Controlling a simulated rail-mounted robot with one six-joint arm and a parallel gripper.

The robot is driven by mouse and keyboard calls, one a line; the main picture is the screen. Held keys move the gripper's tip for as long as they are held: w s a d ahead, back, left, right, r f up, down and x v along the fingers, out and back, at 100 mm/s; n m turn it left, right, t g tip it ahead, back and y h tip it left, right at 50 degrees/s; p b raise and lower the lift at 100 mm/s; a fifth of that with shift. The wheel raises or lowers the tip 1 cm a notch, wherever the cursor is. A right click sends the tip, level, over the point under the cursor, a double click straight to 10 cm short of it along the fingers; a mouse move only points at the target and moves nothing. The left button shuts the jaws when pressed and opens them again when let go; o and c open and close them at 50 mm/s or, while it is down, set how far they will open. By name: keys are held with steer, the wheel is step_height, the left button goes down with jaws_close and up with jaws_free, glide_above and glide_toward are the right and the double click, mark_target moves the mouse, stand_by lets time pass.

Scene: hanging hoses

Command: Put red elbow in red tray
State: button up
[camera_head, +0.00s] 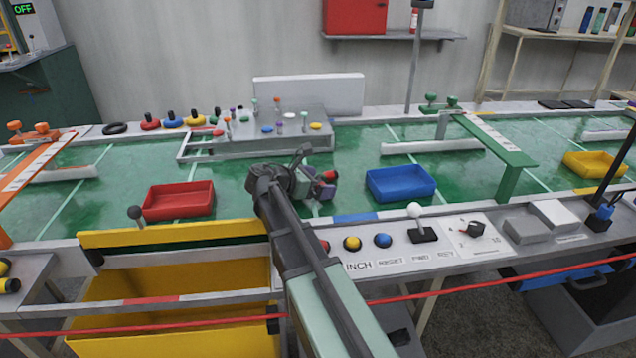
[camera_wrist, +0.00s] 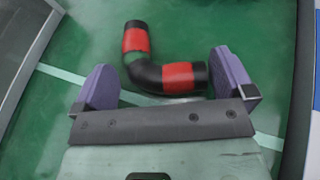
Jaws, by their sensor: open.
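The red elbow is a bent black pipe piece with red bands. In the wrist view the elbow (camera_wrist: 148,72) lies between and just beyond the two purple fingers of my gripper (camera_wrist: 170,82). The fingers are spread apart, with green surface visible on either side of the elbow. In the head view the elbow (camera_head: 328,177) shows at the tip of my gripper (camera_head: 318,190), partly hidden by it. The red tray (camera_head: 178,208) sits on the green table to the left of my gripper and looks empty.
A blue tray (camera_head: 402,192) stands close to the right of my gripper. A yellow tray (camera_head: 595,170) is at the far right. A grey raised platform (camera_head: 250,146) with small coloured parts stands behind. A control panel (camera_head: 440,240) runs along the front edge. Green surface is clear between the red tray and my gripper.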

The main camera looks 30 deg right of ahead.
steer(key=p+v, duration=0.1)
steer(key=v, duration=0.2)
steer(key=p+v, duration=0.1)
steer(key=v, duration=0.3)
steer(key=p+v, duration=0.2)
steer(key=v, duration=0.2)
steer(key=shift+r, duration=0.3)
steer(key=shift+a, duration=0.45)
steer(key=c, duration=0.8)
